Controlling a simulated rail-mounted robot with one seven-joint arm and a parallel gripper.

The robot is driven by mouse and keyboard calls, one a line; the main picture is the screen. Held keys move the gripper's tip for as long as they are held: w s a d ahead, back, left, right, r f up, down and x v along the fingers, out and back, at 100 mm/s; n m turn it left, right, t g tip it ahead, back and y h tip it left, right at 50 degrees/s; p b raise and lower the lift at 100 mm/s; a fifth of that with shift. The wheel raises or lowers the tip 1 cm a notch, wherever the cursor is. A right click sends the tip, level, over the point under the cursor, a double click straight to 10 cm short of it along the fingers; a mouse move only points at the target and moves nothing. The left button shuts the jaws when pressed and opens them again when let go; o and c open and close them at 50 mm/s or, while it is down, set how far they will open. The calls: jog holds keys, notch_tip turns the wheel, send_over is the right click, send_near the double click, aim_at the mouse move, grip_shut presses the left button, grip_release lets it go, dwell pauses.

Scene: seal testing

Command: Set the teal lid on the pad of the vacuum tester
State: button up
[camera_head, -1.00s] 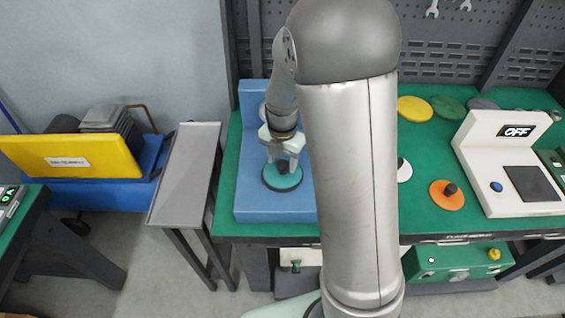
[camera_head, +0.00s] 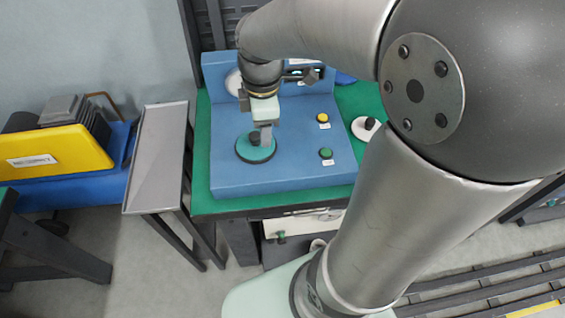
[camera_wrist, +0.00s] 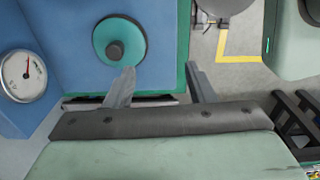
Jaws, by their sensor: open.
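The teal lid (camera_head: 247,154), a flat disc with a dark knob, lies flat on the blue vacuum tester (camera_head: 290,177) at its left front. A thin dark rim shows around the lid; the pad beneath is otherwise hidden. The wrist view shows the lid (camera_wrist: 105,52) whole, up and left of my fingers. My gripper (camera_wrist: 159,71) is open and empty, its two fingers well apart with the knob outside the gap. In the head view my gripper (camera_head: 264,136) hangs over the lid's right side, close to the knob; one finger partly covers the lid.
A round gauge (camera_wrist: 22,76) is on the tester's upright part. A yellow button (camera_head: 323,117) and a green button (camera_head: 326,153) lie right of the lid. A white disc with a black knob (camera_head: 361,130) is on the green bench. A grey side table (camera_head: 158,155) stands left.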

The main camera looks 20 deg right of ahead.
jog(key=s+f+m, duration=0.2)
jog(key=s+m, duration=1)
jog(key=m, duration=0.3)
